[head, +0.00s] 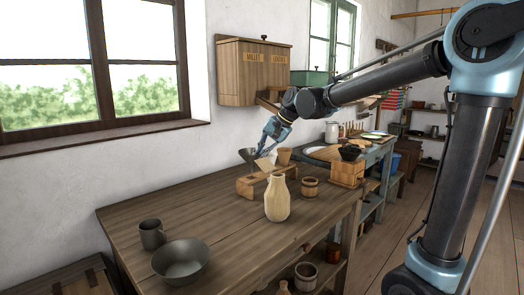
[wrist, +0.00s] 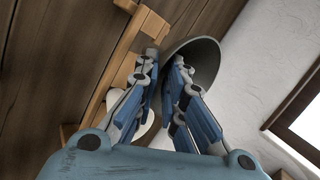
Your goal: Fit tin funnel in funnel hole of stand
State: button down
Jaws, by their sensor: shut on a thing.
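The tin funnel (head: 247,154) is a dark grey cone, held above the left end of the wooden stand (head: 246,187) in the head view. My gripper (head: 263,150) is shut on the funnel at its side. In the wrist view my gripper's fingertips (wrist: 165,60) close on the funnel (wrist: 205,52), whose wide mouth faces up and right. The stand (wrist: 127,42) shows behind it there. The funnel's spout and the funnel hole are hidden, so I cannot tell whether they line up. A pale piece (head: 265,164) and a brown cup (head: 284,156) are at the stand.
A cream vase (head: 277,200) stands close in front of the stand. A grey bowl (head: 181,262) and a mug (head: 151,234) are at the table's front left. The table (head: 205,218) is clear between them and the stand.

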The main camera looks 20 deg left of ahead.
jog(key=shift+f, duration=0.65)
jog(key=shift+f, duration=2.35)
dwell(1.3)
jog(key=c, duration=1.6)
grip_release()
jog(key=v, duration=1.2)
jog(key=shift+d+f, duration=0.1)
